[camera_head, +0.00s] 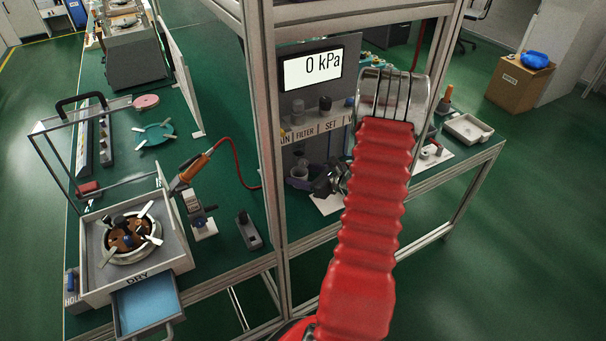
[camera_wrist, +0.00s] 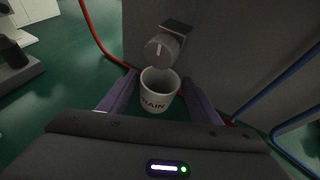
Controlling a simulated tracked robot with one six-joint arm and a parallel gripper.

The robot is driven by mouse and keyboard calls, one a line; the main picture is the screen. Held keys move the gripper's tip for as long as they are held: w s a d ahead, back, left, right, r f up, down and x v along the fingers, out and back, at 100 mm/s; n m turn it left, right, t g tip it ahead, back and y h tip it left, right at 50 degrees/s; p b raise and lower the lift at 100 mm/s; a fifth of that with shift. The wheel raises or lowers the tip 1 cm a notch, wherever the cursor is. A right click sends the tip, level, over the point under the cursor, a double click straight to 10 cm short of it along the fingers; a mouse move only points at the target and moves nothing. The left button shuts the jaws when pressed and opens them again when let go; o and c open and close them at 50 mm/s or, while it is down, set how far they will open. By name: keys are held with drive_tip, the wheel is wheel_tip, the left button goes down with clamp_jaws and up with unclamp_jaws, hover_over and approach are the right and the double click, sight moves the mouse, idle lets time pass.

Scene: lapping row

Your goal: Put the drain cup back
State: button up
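The drain cup (camera_wrist: 158,92) is a small pale cup with dark lettering, of which "AIN" reads clearly in the wrist view. It sits upright between the two purple-grey fingers of my gripper (camera_wrist: 162,84), with one fingertip close against each side, and the gripper looks shut on it. The cup's underside is hidden.
A red hose (camera_wrist: 97,35) hangs left of the cup and blue hoses (camera_wrist: 275,95) run at the right. The frame post (camera_head: 265,130) stands just left of the panel. A display (camera_head: 311,68) above reads 0 kPa. A dark block (camera_head: 248,230) stands on the green bench.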

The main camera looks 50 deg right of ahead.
drive_tip(key=shift+o, duration=0.2)
drive_tip(key=shift+r, duration=0.1)
drive_tip(key=shift+s+r, duration=0.1)
drive_tip(key=shift+s, duration=0.05)
drive_tip(key=v, duration=1.1)
drive_tip(key=shift+s+r, duration=0.1)
drive_tip(key=shift+s, duration=0.25)
idle(0.3)
